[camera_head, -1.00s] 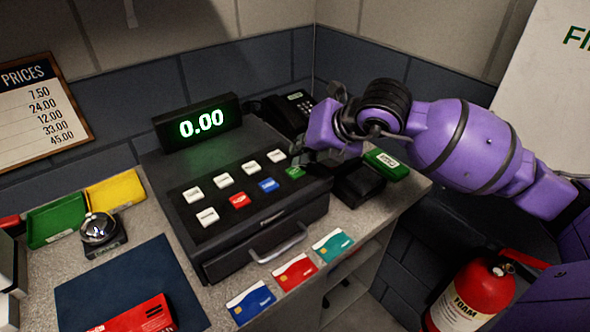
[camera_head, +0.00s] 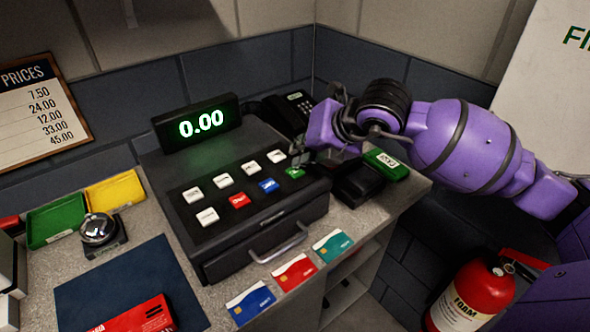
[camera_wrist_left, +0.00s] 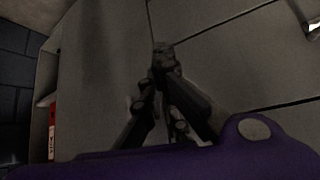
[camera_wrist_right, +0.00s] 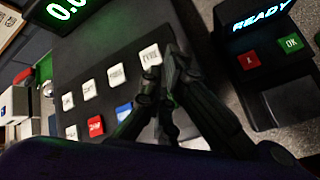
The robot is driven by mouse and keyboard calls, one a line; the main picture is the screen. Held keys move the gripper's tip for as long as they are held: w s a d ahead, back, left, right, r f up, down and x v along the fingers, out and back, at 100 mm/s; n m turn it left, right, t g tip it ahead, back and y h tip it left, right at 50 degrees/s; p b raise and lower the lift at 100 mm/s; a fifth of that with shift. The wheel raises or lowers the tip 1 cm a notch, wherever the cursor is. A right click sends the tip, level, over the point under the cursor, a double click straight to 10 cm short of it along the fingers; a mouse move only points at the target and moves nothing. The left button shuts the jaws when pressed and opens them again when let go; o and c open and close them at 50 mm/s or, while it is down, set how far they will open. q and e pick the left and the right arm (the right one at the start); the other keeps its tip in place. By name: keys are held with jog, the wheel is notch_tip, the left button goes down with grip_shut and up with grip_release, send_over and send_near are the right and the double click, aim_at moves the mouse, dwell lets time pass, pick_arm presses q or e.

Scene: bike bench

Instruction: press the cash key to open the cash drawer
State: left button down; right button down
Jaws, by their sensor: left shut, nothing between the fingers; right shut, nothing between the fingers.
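The cash register (camera_head: 255,225) stands on the counter with its drawer (camera_head: 240,255) shut. Its display (camera_head: 201,123) reads 0.00. On its sloped top are several white keys, a red key (camera_head: 239,200), a blue key (camera_head: 268,185) and a green key (camera_head: 294,172); the key labels are too small to read in the head view. My right gripper (camera_head: 300,158) is shut and empty, its tips close over the green key; contact cannot be told. In the right wrist view the fingers (camera_wrist_right: 170,60) hide the green key. My left gripper (camera_wrist_left: 165,52) is shut and empty, facing grey panels.
A card terminal (camera_head: 360,185) stands right of the register, and a phone (camera_head: 290,110) behind it. Bank cards (camera_head: 295,272) lie along the front edge. A bell (camera_head: 98,230) and a dark mat (camera_head: 125,275) are on the left. A fire extinguisher (camera_head: 472,295) stands lower right.

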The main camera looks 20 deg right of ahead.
aim_at(300, 168)
pick_arm(q)
jog(key=shift+s+a+f, duration=0.1)
jog(key=shift+s+f, duration=0.15)
jog(key=shift+f, duration=0.05)
pick_arm(e)
jog(key=shift+f, duration=0.6)
pick_arm(q)
jog(key=shift+w+r, duration=0.4)
jog(key=shift+r, duration=0.05)
pick_arm(e)
jog(key=shift+r, duration=0.65)
pick_arm(q)
jog(key=shift+r, duration=0.1)
